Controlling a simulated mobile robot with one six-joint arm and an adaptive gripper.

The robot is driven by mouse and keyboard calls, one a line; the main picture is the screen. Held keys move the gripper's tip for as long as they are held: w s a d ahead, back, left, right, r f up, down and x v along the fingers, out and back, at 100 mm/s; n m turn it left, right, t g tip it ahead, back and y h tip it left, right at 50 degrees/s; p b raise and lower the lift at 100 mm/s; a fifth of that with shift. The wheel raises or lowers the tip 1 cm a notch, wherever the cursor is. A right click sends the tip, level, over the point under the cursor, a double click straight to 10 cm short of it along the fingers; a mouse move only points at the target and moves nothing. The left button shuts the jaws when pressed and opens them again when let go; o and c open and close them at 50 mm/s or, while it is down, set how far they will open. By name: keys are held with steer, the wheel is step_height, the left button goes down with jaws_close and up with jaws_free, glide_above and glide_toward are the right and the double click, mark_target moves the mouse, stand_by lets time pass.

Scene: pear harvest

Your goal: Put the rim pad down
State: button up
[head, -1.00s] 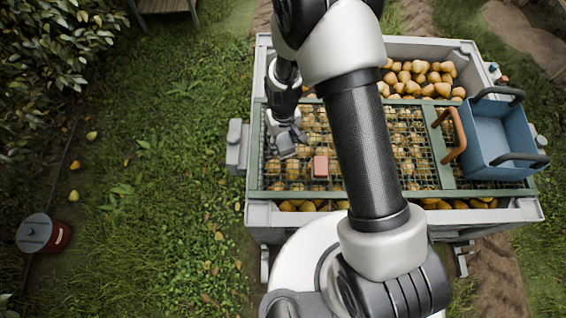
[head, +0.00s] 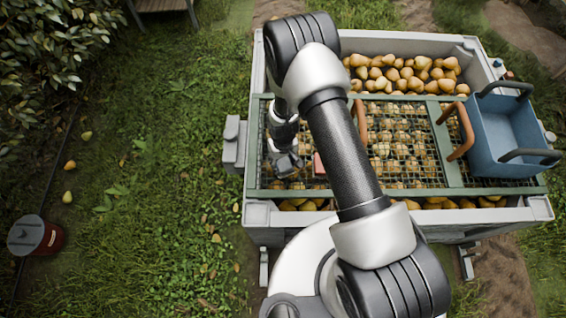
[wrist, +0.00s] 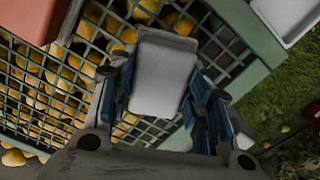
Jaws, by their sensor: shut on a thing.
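My gripper (head: 287,163) is low over the left part of the mesh grid (head: 398,186) on the big grey bin. In the wrist view its blue-lined fingers (wrist: 163,100) are shut on a pale grey, flat block, which I take for the rim pad (wrist: 165,72). The pad lies between the fingers with the mesh and green frame behind it. In the head view the pad is hard to make out against the gripper. I cannot tell whether it touches the mesh or frame.
A red block (head: 319,164) lies on the mesh just right of my gripper. A blue open box (head: 503,135) stands on the grid's right end. Orange handles (head: 463,130) rise from the grid. Pears (head: 410,73) fill the bin below. A grey box (head: 234,146) hangs on the bin's left side.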

steer(key=shift+f, duration=0.25)
steer(key=shift+f, duration=0.1)
steer(key=shift+f, duration=0.15)
steer(key=o, duration=1)
steer(key=shift+o, duration=0.2)
steer(key=shift+r, duration=0.2)
